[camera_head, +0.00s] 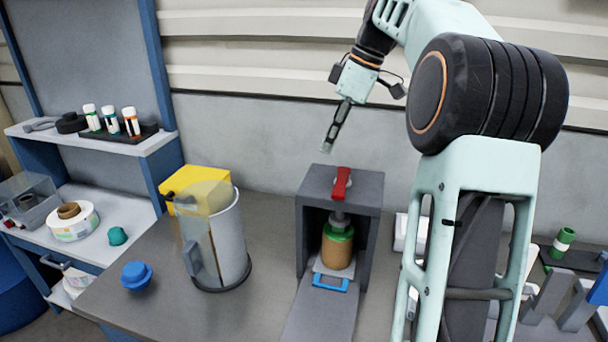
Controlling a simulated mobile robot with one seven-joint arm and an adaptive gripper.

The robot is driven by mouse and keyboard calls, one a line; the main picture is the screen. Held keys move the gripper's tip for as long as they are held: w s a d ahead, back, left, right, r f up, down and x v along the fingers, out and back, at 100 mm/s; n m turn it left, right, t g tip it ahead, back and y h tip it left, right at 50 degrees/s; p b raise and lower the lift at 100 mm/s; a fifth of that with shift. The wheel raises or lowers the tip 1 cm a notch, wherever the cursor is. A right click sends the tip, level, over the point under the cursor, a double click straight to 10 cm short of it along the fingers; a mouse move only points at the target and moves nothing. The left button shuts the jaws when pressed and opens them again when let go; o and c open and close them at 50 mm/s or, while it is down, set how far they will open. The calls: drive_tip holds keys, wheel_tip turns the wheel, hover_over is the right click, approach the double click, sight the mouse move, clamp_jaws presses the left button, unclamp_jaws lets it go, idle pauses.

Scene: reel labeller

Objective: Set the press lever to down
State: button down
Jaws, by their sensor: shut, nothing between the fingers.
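The press (369,227) is a dark grey box with an open front, standing on the bench. Its red press lever (341,184) sits on the top, near the front edge. Inside the press, an orange-brown jar with a green top (338,247) stands under a grey plunger. My gripper (327,148) is shut and empty. It hangs above the rear of the press top, a little up and left of the lever in the picture, and looks apart from it.
A clear cylindrical container (228,245) and a yellow box (190,183) stand left of the press. A blue knob-like piece (136,275) lies at the bench's left. A shelf (100,150) holds several small bottles. Bare bench (265,315) lies between container and press.

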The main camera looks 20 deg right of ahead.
sight(336, 186)
drive_tip(key=x, duration=1)
drive_tip(key=shift+w+d, duration=0.1)
drive_tip(key=shift+d, duration=0.2)
drive_tip(key=shift+s+d+r+p, duration=0.1)
drive_tip(key=shift+s+d+p, duration=0.25)
drive_tip(key=shift+d, duration=0.25)
drive_tip(key=shift+s+d+r+p, duration=0.1)
drive_tip(key=shift+s+d+p, duration=0.15)
drive_tip(key=shift+d, duration=0.35)
drive_tip(key=shift+s+d+f, duration=0.1)
drive_tip(key=shift+s+d, duration=0.25)
drive_tip(key=shift+d, duration=0.1)
drive_tip(key=shift+s+d, duration=0.4)
drive_tip(key=shift+d, duration=0.25)
